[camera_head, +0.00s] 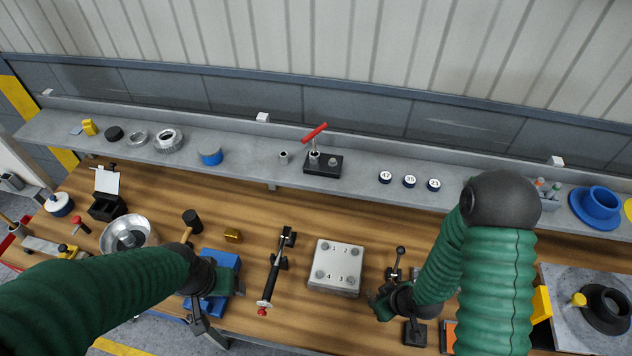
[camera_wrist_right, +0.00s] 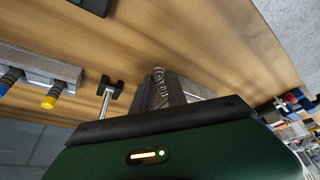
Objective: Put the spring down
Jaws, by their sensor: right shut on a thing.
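A small coiled metal spring (camera_wrist_right: 158,78) stands out at the tips of my right gripper (camera_wrist_right: 168,92) in the right wrist view. The right gripper is shut on it. In the head view my right gripper (camera_head: 378,304) is over the bench, to the right of a grey metal block (camera_head: 335,284) numbered 1 to 4. The spring is too small or hidden to make out there. My left gripper (camera_head: 205,318) is by the blue block (camera_head: 225,258) at the front left; its jaw opening is unclear.
A black-handled lever tool (camera_head: 275,270) lies left of the numbered block. A small black lever stand (camera_head: 415,332) is close to my right gripper. The rear shelf (camera_head: 235,170) holds rings, a red-handled fixture (camera_head: 322,168) and numbered caps. Wood behind the numbered block is clear.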

